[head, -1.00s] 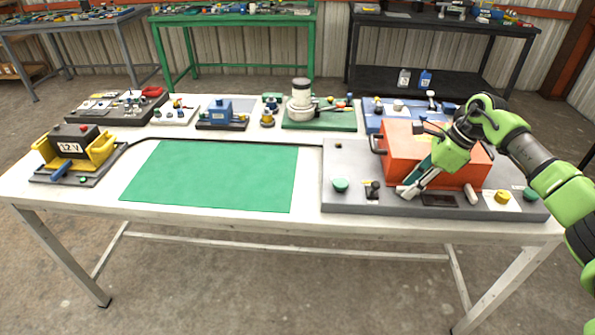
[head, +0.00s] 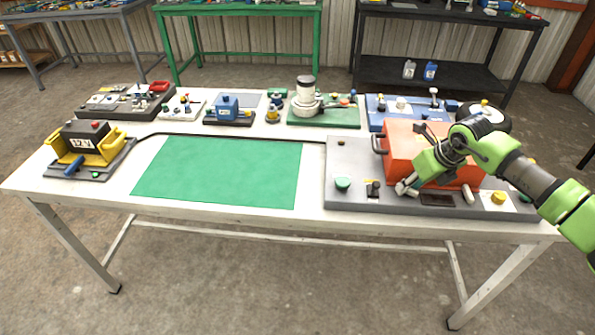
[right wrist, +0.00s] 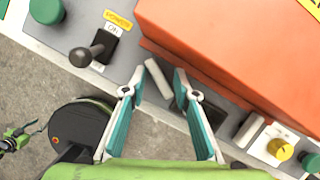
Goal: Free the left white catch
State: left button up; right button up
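The orange box (head: 402,143) stands on the grey base plate (head: 348,160) at the right of the bench. In the right wrist view, the left white catch (right wrist: 158,78) is a short white bar at the front edge of the orange box (right wrist: 235,40). My right gripper (right wrist: 160,76) is open, with one teal-and-white finger on each side of this catch; I cannot tell whether either touches it. In the head view, my right gripper (head: 408,184) is low at the box's front and hides much of the catch. The right white catch (head: 468,194) is apart from the gripper. My left gripper is not in view.
A black lever switch (right wrist: 95,50) and a green button (right wrist: 46,10) are left of the catch. A yellow knob (head: 498,197) is at the right. The green mat (head: 220,172) is bare. A battery unit (head: 88,147) is at the far left.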

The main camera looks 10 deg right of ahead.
jog(key=m+p, duration=0.1)
jog(key=m+h+p, duration=0.1)
jog(key=m+p, duration=0.1)
jog(key=m, duration=0.1)
jog(key=shift+a+r+h, duration=0.2)
jog(key=shift+r+h, duration=0.05)
jog(key=shift+h, duration=0.05)
jog(key=shift+m+p, duration=0.6)
jog(key=shift+p, duration=0.1)
jog(key=b+v, duration=0.4)
jog(key=v, duration=0.9)
jog(key=s+a+r+n+y, duration=0.1)
jog(key=a+y, duration=1.1)
jog(key=a, duration=1.8)
jog(key=shift+s+a+n+t+y+p, duration=0.15)
jog(key=shift+s+n+t+y+p, duration=0.2)
jog(key=shift+s, duration=0.2)
jog(key=shift+r, duration=0.1)
